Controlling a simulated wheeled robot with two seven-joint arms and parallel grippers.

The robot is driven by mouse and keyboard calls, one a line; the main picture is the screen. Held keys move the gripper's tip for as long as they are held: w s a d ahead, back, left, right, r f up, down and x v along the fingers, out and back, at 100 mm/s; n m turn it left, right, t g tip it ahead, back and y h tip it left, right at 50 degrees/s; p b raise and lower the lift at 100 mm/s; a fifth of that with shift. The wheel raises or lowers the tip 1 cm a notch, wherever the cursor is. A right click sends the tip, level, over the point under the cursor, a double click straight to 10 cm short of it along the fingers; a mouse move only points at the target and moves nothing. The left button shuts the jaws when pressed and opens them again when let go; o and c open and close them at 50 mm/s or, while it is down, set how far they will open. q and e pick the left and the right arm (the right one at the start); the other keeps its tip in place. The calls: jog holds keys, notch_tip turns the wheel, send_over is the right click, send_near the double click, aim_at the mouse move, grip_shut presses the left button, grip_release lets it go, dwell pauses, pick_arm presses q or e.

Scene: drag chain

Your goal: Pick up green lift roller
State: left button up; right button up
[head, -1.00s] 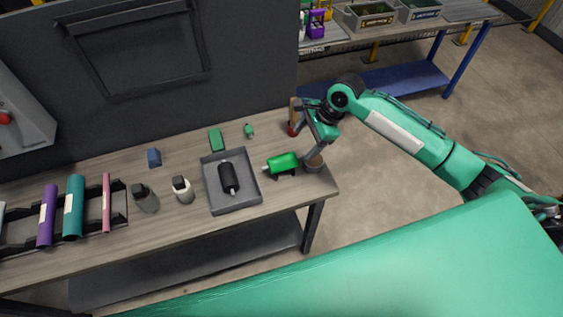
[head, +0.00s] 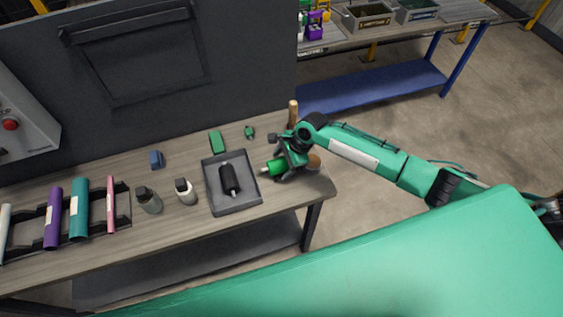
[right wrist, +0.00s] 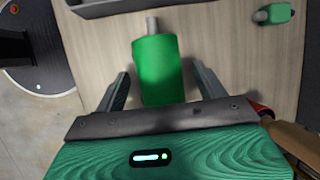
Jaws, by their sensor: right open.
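The green lift roller (head: 276,168) lies on the wooden workbench (head: 104,167), right of the grey tray; my right gripper hides part of it in the head view. In the right wrist view the green roller (right wrist: 158,72) shows its pale shaft end pointing away from the gripper. My right gripper (head: 287,167) is over the roller, and in the right wrist view its open fingers (right wrist: 160,82) stand on either side of the roller with gaps showing. My left gripper is not in view.
A grey tray (head: 216,206) with a black roller (head: 229,179) stands left of the green roller. A wooden handle (head: 293,114) and a round brown item (head: 314,161) are close to my right gripper.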

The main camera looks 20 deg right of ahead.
jog(key=shift+a+f, duration=0.1)
jog(key=shift+f, duration=0.15)
jog(key=c, duration=1.2)
jog(key=shift+r, duration=0.1)
